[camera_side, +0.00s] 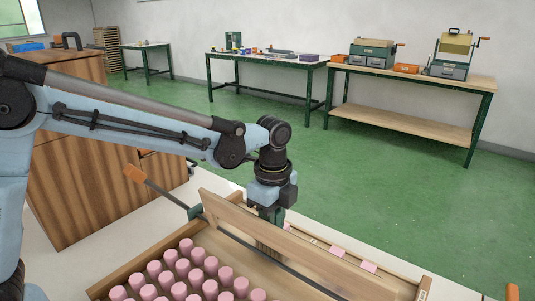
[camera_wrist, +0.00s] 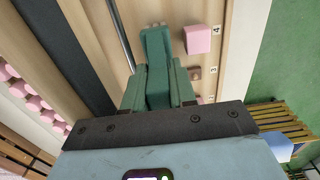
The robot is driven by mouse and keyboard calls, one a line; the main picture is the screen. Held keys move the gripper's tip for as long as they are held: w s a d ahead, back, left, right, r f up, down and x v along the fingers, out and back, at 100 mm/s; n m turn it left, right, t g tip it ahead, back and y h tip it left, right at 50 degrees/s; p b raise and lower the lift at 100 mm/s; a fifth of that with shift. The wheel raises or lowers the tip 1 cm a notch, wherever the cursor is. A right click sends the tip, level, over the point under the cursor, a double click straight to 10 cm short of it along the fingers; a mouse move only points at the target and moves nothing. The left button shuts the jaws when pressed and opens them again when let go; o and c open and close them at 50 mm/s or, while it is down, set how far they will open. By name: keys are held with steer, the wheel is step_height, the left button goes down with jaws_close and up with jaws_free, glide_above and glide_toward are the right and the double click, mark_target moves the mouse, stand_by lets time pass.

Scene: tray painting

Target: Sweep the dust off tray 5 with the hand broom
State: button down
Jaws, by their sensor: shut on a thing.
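My gripper (camera_side: 270,213) points down behind a long raised wooden board (camera_side: 310,250). In the wrist view its green fingers (camera_wrist: 158,88) are closed around a green piece (camera_wrist: 156,48). The wrist view shows a pale wooden strip with labels 4 (camera_wrist: 216,30) and 3 (camera_wrist: 212,70); a lower label is too small to read. A pink block (camera_wrist: 198,39) sits by label 4, and a small brown piece (camera_wrist: 195,73) by label 3. I cannot make out tray 5's label or any dust.
A wooden box of pink cylinders (camera_side: 190,262) stands in front of the board. Pink blocks (camera_side: 338,250) lie behind the board. Benches (camera_side: 425,80) stand far back across open green floor.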

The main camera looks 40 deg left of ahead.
steer(key=shift+d, duration=9.5)
steer(key=shift+d+r, duration=0.1)
steer(key=shift+d, duration=0.05)
step_height(320, 180, up, 8)
